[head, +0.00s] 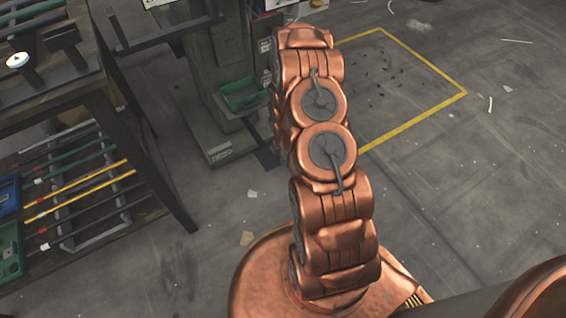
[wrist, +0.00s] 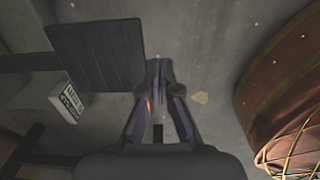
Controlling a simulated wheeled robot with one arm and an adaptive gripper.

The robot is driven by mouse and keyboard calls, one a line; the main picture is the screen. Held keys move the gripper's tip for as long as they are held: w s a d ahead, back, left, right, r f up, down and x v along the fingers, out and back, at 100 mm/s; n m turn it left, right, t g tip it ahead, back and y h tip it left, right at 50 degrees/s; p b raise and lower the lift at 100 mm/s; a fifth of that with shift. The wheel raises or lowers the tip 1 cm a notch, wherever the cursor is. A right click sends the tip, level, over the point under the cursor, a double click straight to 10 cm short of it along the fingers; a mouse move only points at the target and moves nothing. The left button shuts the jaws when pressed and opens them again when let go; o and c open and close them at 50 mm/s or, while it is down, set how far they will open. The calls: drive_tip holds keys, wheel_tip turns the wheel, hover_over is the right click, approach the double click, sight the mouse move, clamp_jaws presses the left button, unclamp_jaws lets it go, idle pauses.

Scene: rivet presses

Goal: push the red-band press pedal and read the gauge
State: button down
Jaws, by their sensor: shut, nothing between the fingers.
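A grey press (head: 200,60) stands behind my arm in the head view. No red band or gauge face shows on its visible part. A dark pedal (head: 266,157) sticks out low at its base, partly hidden by my arm. In the wrist view a dark ridged pedal plate (wrist: 97,68) lies at upper left, on a dark bar running left. My gripper (wrist: 159,66) is shut and empty, its tips just right of the plate's edge in the picture. I cannot tell whether they touch it or how high they are. My arm hides the gripper in the head view.
A green tray (head: 243,95) sits on the press. A dark workbench (head: 150,140) with rods on its lower shelf stands at left. A white label (wrist: 70,100) is on the press base. Open floor with a yellow-marked square (head: 430,108) lies right.

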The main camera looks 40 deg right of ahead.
drive_tip(key=shift+s+r+p, duration=0.2)
drive_tip(key=shift+r, duration=0.8)
drive_tip(key=shift+s+r+p, duration=0.15)
drive_tip(key=shift+r+p, duration=0.05)
drive_tip(key=shift+r, duration=0.75)
drive_tip(key=s+a+r+m+p, duration=0.1)
drive_tip(key=a+r+m+p, duration=0.3)
drive_tip(key=r, duration=0.9)
drive_tip(key=s+a+r+m+p, duration=0.15)
drive_tip(key=r+p, duration=0.45)
drive_tip(key=r, duration=0.7)
drive_tip(key=s+a+r+m+p, duration=0.2)
drive_tip(key=a+r+p, duration=0.25)
drive_tip(key=r, duration=0.85)
drive_tip(key=s+a+r+m+p, duration=0.3)
drive_tip(key=s+r+p, duration=0.3)
drive_tip(key=r, duration=0.5)
drive_tip(key=s+a+r+m+g+p, duration=0.1)
drive_tip(key=s+a+r+m+p, duration=0.2)
drive_tip(key=s+r+p, duration=0.3)
drive_tip(key=s+a+r+m+g+p, duration=0.1)
drive_tip(key=s+a+r+m+p, duration=0.2)
drive_tip(key=s+r+p, duration=0.3)
drive_tip(key=s+a+r, duration=0.1)
drive_tip(key=s+r, duration=0.4)
drive_tip(key=r, duration=0.6)
drive_tip(key=shift+s+a+r+m, duration=0.2)
drive_tip(key=shift+s+r+m, duration=0.15)
drive_tip(key=shift+s, duration=0.05)
drive_tip(key=shift+s, duration=0.1)
